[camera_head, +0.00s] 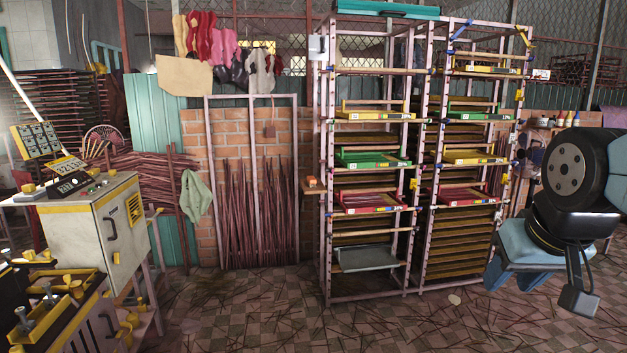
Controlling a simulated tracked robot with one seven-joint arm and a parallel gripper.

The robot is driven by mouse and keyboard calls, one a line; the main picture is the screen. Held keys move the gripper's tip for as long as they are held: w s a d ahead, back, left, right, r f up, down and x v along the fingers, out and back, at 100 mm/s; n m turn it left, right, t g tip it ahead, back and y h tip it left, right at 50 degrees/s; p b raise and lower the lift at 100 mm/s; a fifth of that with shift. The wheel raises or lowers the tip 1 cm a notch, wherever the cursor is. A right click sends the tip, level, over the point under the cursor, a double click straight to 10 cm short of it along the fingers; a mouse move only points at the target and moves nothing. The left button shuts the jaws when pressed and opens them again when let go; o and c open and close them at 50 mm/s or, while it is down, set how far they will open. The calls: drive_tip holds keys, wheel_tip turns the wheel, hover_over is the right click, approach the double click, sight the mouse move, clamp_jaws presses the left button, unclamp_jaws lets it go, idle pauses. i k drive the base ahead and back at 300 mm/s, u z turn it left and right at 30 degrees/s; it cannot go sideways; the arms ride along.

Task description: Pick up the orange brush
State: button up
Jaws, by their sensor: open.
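I cannot make out the orange brush for certain. A small orange item (312,182) sits on a little ledge at the left side of the tall rack, too small to identify. My gripper (508,284) is at the right edge of the view, in front of the rack's right side. Its blue fingers are apart, with nothing seen between them. It is far from both orange items.
The tall pink rack (326,230) holds several coloured trays. The grey control cabinet (85,235) and a yellow-and-black machine (65,320) stand at the left. Sticks lean against the brick wall (272,140). The tiled floor (250,310) in front is open, strewn with thin sticks.

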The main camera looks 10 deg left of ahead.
sight(312, 182)
drive_tip(key=z, duration=0.05)
drive_tip(key=i, duration=1.45)
drive_tip(key=u, duration=1.15)
drive_tip(key=i, duration=1.7)
drive_tip(key=z, duration=1.05)
drive_tip(key=k, duration=0.35)
